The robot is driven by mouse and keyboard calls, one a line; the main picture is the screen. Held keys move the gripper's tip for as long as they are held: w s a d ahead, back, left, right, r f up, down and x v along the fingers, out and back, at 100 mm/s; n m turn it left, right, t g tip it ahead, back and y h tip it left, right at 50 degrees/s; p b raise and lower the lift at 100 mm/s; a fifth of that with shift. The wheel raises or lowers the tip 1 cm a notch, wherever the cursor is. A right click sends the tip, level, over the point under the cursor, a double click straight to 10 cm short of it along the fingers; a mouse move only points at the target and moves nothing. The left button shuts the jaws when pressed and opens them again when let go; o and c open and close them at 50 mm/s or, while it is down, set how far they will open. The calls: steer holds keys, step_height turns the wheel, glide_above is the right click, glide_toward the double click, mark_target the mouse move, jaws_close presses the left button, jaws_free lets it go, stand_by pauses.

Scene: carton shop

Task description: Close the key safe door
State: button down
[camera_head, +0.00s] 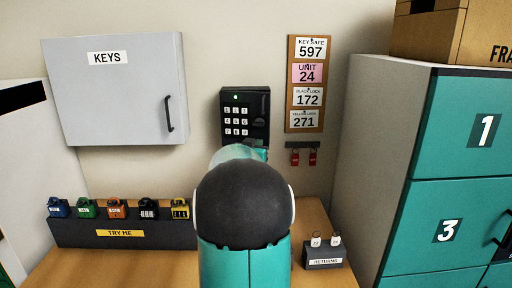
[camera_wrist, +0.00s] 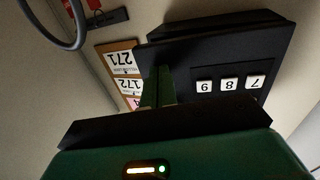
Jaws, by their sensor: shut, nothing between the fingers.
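The key safe (camera_head: 245,116) is a black wall box with a white-button keypad and a small lit green light at its top left. It also shows upside down in the wrist view (camera_wrist: 218,60), where the keypad face and a dark slab behind it are visible. I cannot tell how far its door stands open. My gripper (camera_wrist: 158,82) is shut and empty. Its green fingers overlap the keypad panel's left edge in the wrist view; contact is unclear. In the head view my arm hides the fingers just below the safe.
A closed grey KEYS cabinet (camera_head: 117,90) hangs at left. A code board (camera_head: 307,128) and red tags (camera_head: 312,158) hang at right. A TRY ME rack of padlocks (camera_head: 70,236) and a RETURNS block (camera_head: 323,256) stand on the wooden counter (camera_head: 318,215). Teal lockers (camera_head: 455,185) stand far right.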

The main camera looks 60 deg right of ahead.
steer(key=shift+d, duration=0.45)
steer(key=shift+w+d, duration=0.1)
steer(key=shift+d, duration=0.05)
steer(key=s+a, duration=0.3)
steer(key=a, duration=0.4)
steer(key=shift+s, duration=0.35)
stand_by(0.6)
stand_by(0.4)
